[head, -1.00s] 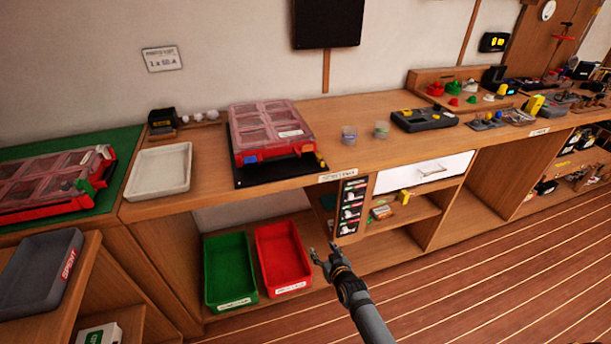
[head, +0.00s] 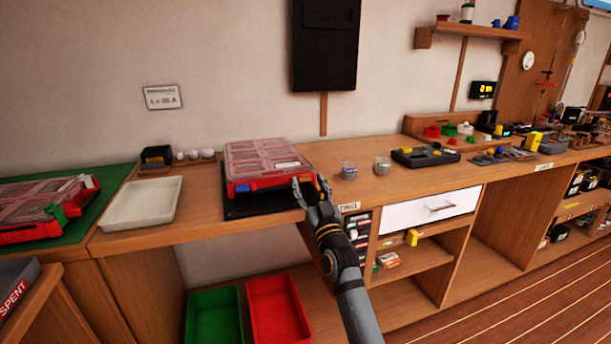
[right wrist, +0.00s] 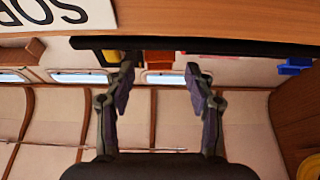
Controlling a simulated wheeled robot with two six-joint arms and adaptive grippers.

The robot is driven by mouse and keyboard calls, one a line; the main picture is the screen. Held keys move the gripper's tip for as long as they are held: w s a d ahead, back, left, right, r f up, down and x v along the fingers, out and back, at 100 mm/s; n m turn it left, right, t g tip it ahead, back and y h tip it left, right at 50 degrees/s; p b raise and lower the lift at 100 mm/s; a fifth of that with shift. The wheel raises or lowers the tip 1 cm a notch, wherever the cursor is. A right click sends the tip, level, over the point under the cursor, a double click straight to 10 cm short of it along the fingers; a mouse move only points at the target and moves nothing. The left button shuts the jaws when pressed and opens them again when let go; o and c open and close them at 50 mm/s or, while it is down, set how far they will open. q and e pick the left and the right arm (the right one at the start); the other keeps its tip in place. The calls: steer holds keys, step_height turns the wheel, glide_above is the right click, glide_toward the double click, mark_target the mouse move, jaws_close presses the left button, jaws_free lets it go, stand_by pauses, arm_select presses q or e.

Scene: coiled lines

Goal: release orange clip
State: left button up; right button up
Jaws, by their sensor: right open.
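A case with a clear pinkish lid and red base (head: 268,158) lies shut on a black mat (head: 245,205) on the bench. In the right wrist view a small yellow-orange piece (right wrist: 110,56), which looks like the orange clip, shows beside the left finger, and a blue clip (right wrist: 294,66) sits farther right. In the head view my gripper hides the case's front right corner, where the orange clip would be. My right gripper (head: 310,183) is open and empty in front of that corner. I cannot tell whether it touches the clip. My left gripper is out of view.
A white tray (head: 142,203) stands left of the case and two small round tubs (head: 349,170) stand right of it. A second red case (head: 40,210) lies on a green mat. Green (head: 213,318) and red (head: 278,308) bins sit below. The bench edge is near my gripper.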

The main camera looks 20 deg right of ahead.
mark_target(306, 176)
arm_select(q)
steer(key=shift+f, duration=0.1)
arm_select(e)
steer(key=shift+x, duration=1.75)
jaws_close()
steer(key=b, duration=0.3)
steer(key=shift+f, duration=0.35)
steer(key=t+b, duration=0.1)
steer(key=b, duration=0.1)
steer(key=shift+s+r+b, duration=0.15)
steer(key=shift+b, duration=0.15)
arm_select(q)
steer(key=w+d+r, duration=0.1)
steer(key=d+r, duration=0.1)
steer(key=r, duration=0.6)
steer(key=w+d+r+h, duration=0.1)
steer(key=w+d+r, duration=0.1)
steer(key=r, duration=0.6)
steer(key=shift+r, duration=0.15)
arm_select(e)
jaws_free()
